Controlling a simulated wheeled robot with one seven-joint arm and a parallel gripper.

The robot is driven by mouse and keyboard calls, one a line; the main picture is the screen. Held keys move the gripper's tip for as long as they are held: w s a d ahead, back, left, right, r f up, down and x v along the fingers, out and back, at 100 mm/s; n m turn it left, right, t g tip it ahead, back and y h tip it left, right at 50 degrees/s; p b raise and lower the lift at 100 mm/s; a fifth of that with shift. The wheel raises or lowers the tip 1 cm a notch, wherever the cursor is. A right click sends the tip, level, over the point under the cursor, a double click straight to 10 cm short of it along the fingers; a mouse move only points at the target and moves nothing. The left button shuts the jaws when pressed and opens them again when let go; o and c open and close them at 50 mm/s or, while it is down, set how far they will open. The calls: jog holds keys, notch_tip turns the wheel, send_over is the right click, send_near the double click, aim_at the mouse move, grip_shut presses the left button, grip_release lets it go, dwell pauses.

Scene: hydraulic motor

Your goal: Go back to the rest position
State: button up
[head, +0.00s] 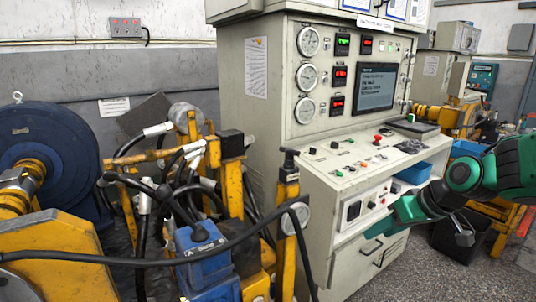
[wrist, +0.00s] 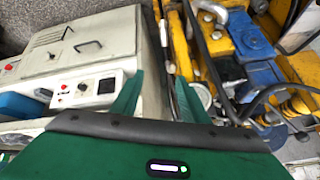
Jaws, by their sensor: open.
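My arm is green and enters the head view from the right edge. My gripper (head: 375,224) is in front of the sloped desk of the control cabinet (head: 258,120), near its lower front panel. In the wrist view my gripper (wrist: 158,95) shows two green fingers spread apart, with nothing between them. Past the fingers lie the cabinet's edge and the yellow frame of the hydraulic rig. Whether the fingers touch the cabinet cannot be told.
The hydraulic rig (head: 205,240) with blue blocks and black hoses fills the left foreground. A large blue motor (head: 45,145) stands at far left. Floor shows at lower right.

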jog(key=s+d+f+m+g+h, duration=0.1)
jog(key=s+d+m+g, duration=0.2)
jog(key=s, duration=1)
jog(key=s+d+f+m+g+h, duration=0.1)
jog(key=s+d+m+g+h, duration=0.1)
jog(key=s+d+m, duration=0.4)
jog(key=s+d+g, duration=0.1)
jog(key=s+d, duration=0.2)
jog(key=s, duration=0.4)
jog(key=shift+s+f+h, duration=0.15)
jog(key=shift+s+h, duration=0.1)
jog(key=shift+h, duration=0.05)
jog(key=shift+w+f, duration=0.25)
jog(key=shift+w, duration=0.4)
